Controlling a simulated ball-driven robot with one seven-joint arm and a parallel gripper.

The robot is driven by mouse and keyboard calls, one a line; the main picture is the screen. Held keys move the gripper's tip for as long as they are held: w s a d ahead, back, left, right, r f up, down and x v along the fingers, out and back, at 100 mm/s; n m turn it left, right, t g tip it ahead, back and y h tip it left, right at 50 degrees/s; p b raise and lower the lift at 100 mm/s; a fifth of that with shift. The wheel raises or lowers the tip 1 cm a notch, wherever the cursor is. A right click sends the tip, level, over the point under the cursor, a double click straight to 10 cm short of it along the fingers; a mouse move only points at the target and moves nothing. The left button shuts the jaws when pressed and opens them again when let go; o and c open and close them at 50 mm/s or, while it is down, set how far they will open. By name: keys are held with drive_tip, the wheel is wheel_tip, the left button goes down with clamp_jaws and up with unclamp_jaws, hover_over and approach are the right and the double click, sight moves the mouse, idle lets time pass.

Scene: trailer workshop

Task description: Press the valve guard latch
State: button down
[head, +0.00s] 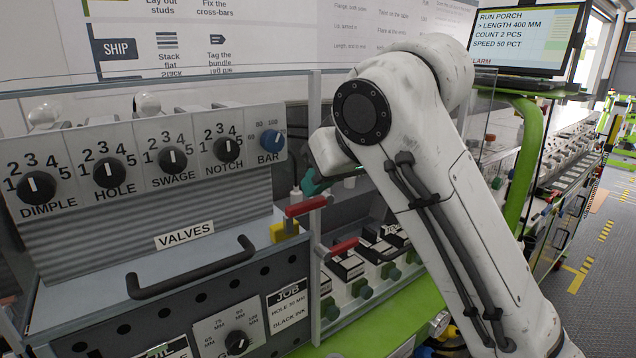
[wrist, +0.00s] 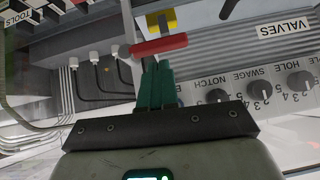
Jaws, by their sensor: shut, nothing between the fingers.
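A red latch bar (head: 306,206) with a yellow block (head: 284,231) sits at the right end of the valves cabinet, beside a grey upright post (head: 315,150). I take it for the valve guard latch. The wrist view shows the red bar (wrist: 158,45) and yellow block (wrist: 160,21) straight ahead of the fingertips. My gripper (head: 308,184) has green fingers, partly hidden by my arm in the head view, just above the red bar. In the wrist view my gripper (wrist: 154,66) has its fingers shut together and empty, their tips close to the bar. I cannot tell whether they touch it.
A black handle (head: 192,268) sticks out from the cabinet below the VALVES label (head: 184,235). A row of knobs (head: 172,159) is above. A second red handle (head: 343,246) lies lower right, near several black-topped blocks (head: 348,266). A green ledge (head: 385,320) runs below.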

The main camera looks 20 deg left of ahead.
drive_tip(key=shift+s+a+r+p, duration=0.1)
drive_tip(key=shift+s+r+p, duration=0.05)
drive_tip(key=shift+r+p, duration=0.7)
drive_tip(key=a+r+v, duration=0.1)
drive_tip(key=r+v, duration=0.1)
drive_tip(key=v, duration=1)
drive_tip(key=shift+w+r, duration=0.2)
drive_tip(key=shift+r, duration=0.05)
drive_tip(key=shift+a, duration=0.15)
